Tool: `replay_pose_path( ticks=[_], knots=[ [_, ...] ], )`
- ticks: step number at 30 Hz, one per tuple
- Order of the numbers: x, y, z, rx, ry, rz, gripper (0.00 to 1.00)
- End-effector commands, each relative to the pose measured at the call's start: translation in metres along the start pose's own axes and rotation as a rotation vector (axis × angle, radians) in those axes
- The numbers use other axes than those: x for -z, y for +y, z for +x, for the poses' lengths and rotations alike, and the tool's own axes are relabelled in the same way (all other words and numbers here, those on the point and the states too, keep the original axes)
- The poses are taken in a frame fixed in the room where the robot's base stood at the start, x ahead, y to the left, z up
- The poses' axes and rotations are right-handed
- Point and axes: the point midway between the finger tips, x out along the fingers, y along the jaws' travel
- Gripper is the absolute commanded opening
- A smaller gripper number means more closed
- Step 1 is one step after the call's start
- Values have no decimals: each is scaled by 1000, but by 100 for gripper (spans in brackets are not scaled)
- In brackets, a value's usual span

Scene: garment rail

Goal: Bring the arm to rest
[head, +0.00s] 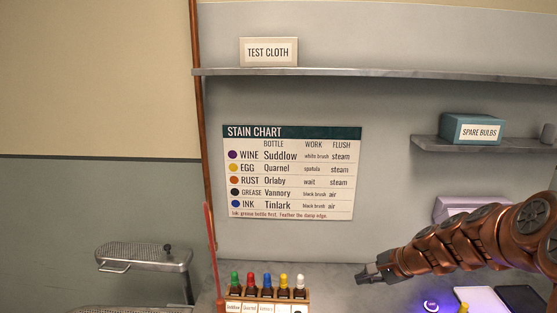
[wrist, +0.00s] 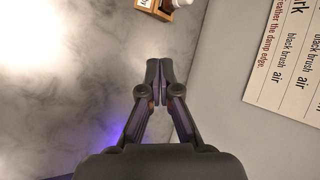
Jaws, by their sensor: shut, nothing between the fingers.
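My arm (head: 470,238) is copper-coloured and reaches in from the right in the head view. My gripper (head: 362,279) is at its left end, above the grey counter and right of the bottle rack. In the wrist view my gripper (wrist: 166,92) has its two fingertips together, with nothing between them. The counter (wrist: 70,90) lies beyond the fingers in that view, and how far below they are I cannot tell.
A wooden rack (head: 262,294) holds several small bottles with coloured caps. A stain chart (head: 290,215) hangs on the wall. A shelf (head: 380,72) and a lower shelf (head: 480,145) with a teal box (head: 472,128) are above. A metal stand (head: 145,255) is at left.

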Motion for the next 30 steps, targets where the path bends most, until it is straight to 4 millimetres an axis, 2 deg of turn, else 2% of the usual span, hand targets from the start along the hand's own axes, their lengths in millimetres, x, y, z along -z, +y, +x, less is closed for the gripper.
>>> replay_pose_path(
  ticks=[1, 6, 9, 15, 21, 30],
  knots=[
    [-21, 4, -3, -28, -17, -62, 0],
    [-81, 26, -16, -132, -73, -264, 0],
    [-111, 47, -25, -200, -105, -373, 0],
    [-158, 91, -50, -336, -152, -580, 0],
    [-188, 143, -79, -481, -193, -758, 0],
    [-209, 222, -131, -700, -234, -967, 0]
  ],
)
